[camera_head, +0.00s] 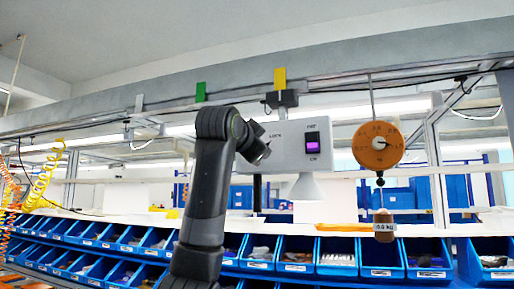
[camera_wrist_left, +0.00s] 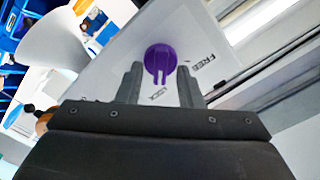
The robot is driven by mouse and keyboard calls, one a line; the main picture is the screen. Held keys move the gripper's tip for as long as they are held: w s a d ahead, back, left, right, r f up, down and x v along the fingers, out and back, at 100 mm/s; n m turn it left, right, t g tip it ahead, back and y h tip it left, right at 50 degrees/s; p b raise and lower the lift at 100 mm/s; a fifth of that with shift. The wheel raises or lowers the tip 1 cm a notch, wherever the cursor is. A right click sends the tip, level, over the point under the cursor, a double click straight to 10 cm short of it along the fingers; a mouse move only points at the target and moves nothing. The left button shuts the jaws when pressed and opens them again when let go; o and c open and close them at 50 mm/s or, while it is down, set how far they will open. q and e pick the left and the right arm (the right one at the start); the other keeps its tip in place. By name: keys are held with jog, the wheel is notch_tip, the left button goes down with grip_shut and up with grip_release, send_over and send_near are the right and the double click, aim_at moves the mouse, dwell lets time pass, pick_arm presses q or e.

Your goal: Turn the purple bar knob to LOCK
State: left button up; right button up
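The purple bar knob (camera_wrist_left: 160,62) is on a pale panel in the left wrist view. Its bar seems to run up and down in that view, with its lower end toward the word LOCK; the exact angle is hard to tell. The word FREE is to its right. My left gripper (camera_wrist_left: 160,68) is open, with one finger on each side of the knob and gaps showing between. In the head view my left gripper (camera_head: 256,145) is in front of the left part of the grey box (camera_head: 291,164) and hides the knob. My right gripper is not in view.
A lit purple rocker switch (camera_head: 312,147) is on the box's right side, with a white cone (camera_head: 305,188) below. An orange dial scale (camera_head: 378,145) hangs to the right, with a weight (camera_head: 384,226) under it. Blue bins (camera_head: 381,258) line the shelf below.

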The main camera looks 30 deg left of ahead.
pick_arm(q)
jog(key=b+v, duration=0.7)
jog(key=v, duration=1)
jog(key=shift+s+d+b, duration=0.15)
jog(key=shift+s+b, duration=0.05)
jog(key=shift+b, duration=0.15)
jog(key=shift+w, duration=0.1)
